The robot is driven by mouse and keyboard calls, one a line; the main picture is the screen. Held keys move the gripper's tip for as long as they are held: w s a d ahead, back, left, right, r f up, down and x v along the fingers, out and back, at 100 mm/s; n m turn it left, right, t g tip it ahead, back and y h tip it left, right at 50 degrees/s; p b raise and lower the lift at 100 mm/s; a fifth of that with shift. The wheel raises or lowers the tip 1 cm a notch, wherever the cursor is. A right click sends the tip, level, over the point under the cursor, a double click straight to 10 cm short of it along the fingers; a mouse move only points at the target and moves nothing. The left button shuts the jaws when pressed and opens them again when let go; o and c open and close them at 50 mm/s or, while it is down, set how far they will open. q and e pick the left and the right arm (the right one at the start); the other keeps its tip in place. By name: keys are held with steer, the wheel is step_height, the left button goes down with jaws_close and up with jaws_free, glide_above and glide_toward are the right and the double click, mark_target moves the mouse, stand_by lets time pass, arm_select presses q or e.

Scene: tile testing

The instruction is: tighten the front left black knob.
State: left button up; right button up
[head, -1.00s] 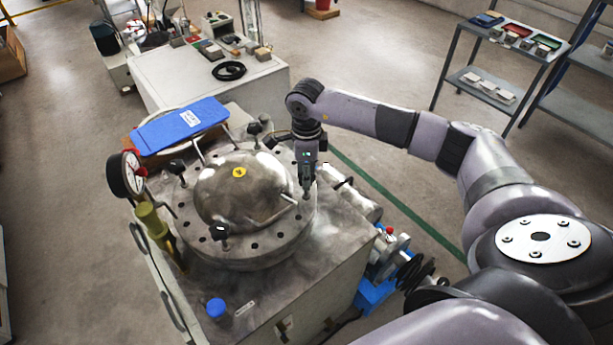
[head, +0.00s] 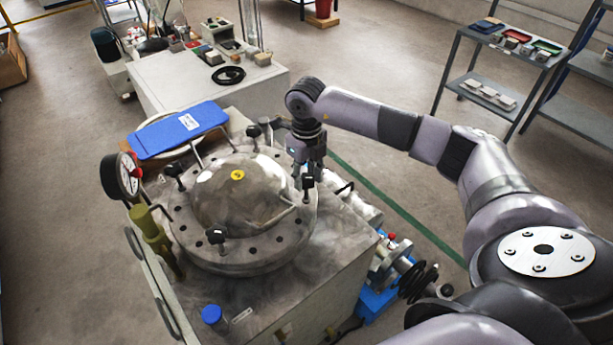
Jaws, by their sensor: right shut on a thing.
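A round metal vessel with a domed lid (head: 212,190) and a bolted flange sits on a grey bench unit. Black knobs stand around its flange: one at the front (head: 216,236), one at the left (head: 173,171), one at the back (head: 254,133) and one at the right (head: 307,183). My right gripper (head: 307,176) points down over the right-hand knob and is shut on it; its fingers partly hide the stem. The front knob stands clear of the gripper. My left gripper is not in view.
A pressure gauge (head: 128,174) and a yellow valve (head: 150,226) stand at the vessel's left. A blue plate (head: 178,129) lies behind it. A blue cap (head: 212,314) is on the bench's front. Shelves (head: 500,75) stand far right, with open floor between.

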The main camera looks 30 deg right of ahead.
steer(key=shift+w+m, duration=0.1)
steer(key=shift+m, duration=0.5)
steer(key=o, duration=1.2)
step_height(320, 180, up, 12)
stand_by(0.5)
